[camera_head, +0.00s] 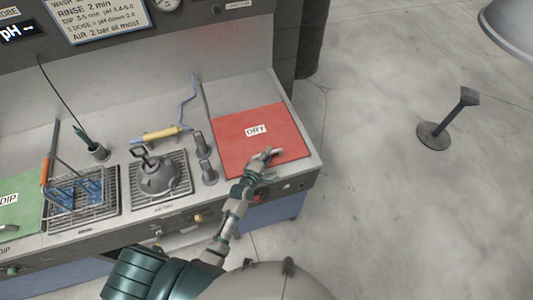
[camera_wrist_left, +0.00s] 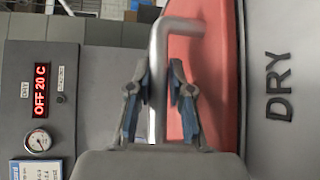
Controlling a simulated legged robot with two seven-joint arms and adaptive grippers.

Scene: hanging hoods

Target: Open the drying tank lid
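The drying tank lid (camera_head: 232,132) is a red square panel with a white DRY label, at the right end of the bench. It looks flat on the bench top. Its bent metal handle (camera_head: 276,153) is near the front right of the lid. My left gripper (camera_head: 268,156) is at this handle. In the left wrist view the handle (camera_wrist_left: 158,95) runs between the two fingers of the gripper (camera_wrist_left: 161,68), with the fingertips close against it on both sides. My right gripper is not in view.
A green DIP lid (camera_head: 20,207), a wire rack (camera_head: 80,195), a grey kettle-like vessel (camera_head: 160,178) and a yellow-handled tool (camera_head: 160,134) are on the bench to the left. A post on a round base (camera_head: 434,134) stands on the open floor at right.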

